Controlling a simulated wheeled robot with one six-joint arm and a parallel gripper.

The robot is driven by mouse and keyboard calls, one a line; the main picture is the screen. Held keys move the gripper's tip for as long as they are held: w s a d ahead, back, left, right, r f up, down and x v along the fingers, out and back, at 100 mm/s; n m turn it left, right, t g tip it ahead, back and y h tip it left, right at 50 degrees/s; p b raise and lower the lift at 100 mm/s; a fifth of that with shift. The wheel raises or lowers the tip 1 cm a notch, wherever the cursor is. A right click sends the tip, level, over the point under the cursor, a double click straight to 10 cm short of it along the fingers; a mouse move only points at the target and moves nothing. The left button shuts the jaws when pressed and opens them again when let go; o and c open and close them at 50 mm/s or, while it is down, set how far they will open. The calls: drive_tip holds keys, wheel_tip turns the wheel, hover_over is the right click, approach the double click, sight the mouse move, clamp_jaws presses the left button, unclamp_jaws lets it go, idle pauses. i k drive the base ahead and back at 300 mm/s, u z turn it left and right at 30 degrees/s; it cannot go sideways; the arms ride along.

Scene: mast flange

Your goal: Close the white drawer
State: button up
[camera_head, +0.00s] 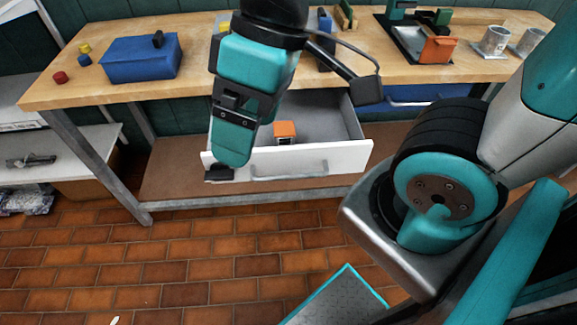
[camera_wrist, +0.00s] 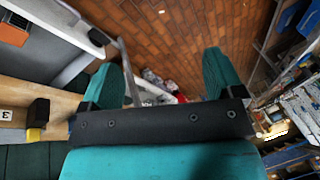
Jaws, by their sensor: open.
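The white drawer (camera_head: 335,158) hangs open under the wooden workbench (camera_head: 190,87), with a grey bar handle (camera_head: 290,172) on its front. An orange block (camera_head: 285,131) lies inside it. My gripper (camera_head: 219,173) is at the left end of the drawer front in the head view, and its tips overlap the top edge there. I cannot tell whether it touches. In the wrist view my gripper (camera_wrist: 160,85) has its two teal fingers spread with nothing between them. The drawer front (camera_wrist: 68,22) and the orange block (camera_wrist: 12,32) show at the upper left of that view.
A blue box (camera_head: 140,60) and small red and yellow pieces stand on the bench's left. A dark tray (camera_head: 408,38) and metal mugs (camera_head: 495,40) stand on the right. A blue drawer (camera_head: 415,93) is beside the white one. Brick floor in front is clear.

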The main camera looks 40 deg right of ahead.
sight(330, 139)
drive_tip(key=z, duration=1.45)
drive_tip(key=k, duration=0.95)
drive_tip(key=u, duration=1.35)
